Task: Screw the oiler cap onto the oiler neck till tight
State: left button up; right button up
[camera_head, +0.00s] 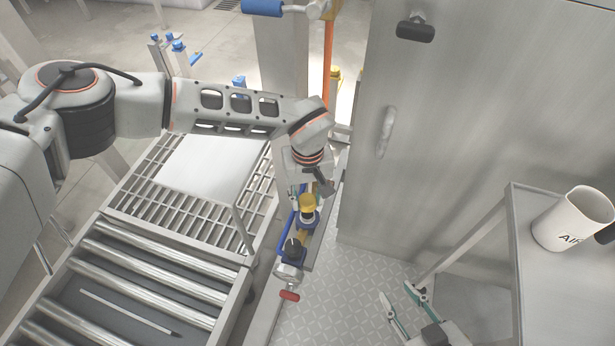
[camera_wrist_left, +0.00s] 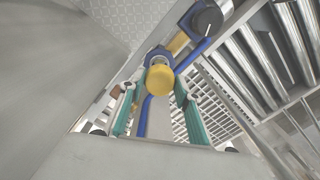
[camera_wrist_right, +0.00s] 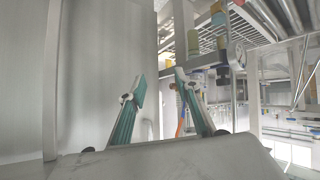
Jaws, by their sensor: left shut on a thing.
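The yellow oiler cap (camera_head: 307,201) sits at the top of the blue-collared oiler (camera_head: 304,220) on the narrow rail beside the roller conveyor. My left gripper (camera_head: 316,186) reaches in from behind it. In the left wrist view the round cap (camera_wrist_left: 159,80) lies between my left fingertips (camera_wrist_left: 156,88), and the gripper is shut on it. The neck under the cap is hidden, so I cannot tell how far the threads are engaged. My right gripper (camera_head: 400,297) is open and empty, low above the floor plate; its fingers (camera_wrist_right: 160,84) stand apart in the right wrist view.
A black knob (camera_head: 293,249) and a red-handled valve (camera_head: 289,295) stand on the rail in front of the oiler. The roller conveyor (camera_head: 130,274) lies left, a tall steel cabinet (camera_head: 440,130) right.

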aim_at(308, 201)
pick_arm(q)
jog(key=shift+w+r, duration=0.1)
jog(key=shift+w, duration=0.1)
jog(key=shift+s+r, duration=0.1)
jog(key=shift+s, duration=0.05)
jog(key=shift+s+f, duration=0.15)
jog(key=shift+f, duration=1.05)
jog(key=shift+f+b, duration=0.35)
jog(key=shift+f, duration=0.55)
pick_arm(e)
jog(key=shift+w+a+r, duration=0.15)
jog(key=shift+a+r, duration=0.1)
jog(key=shift+a, duration=0.3)
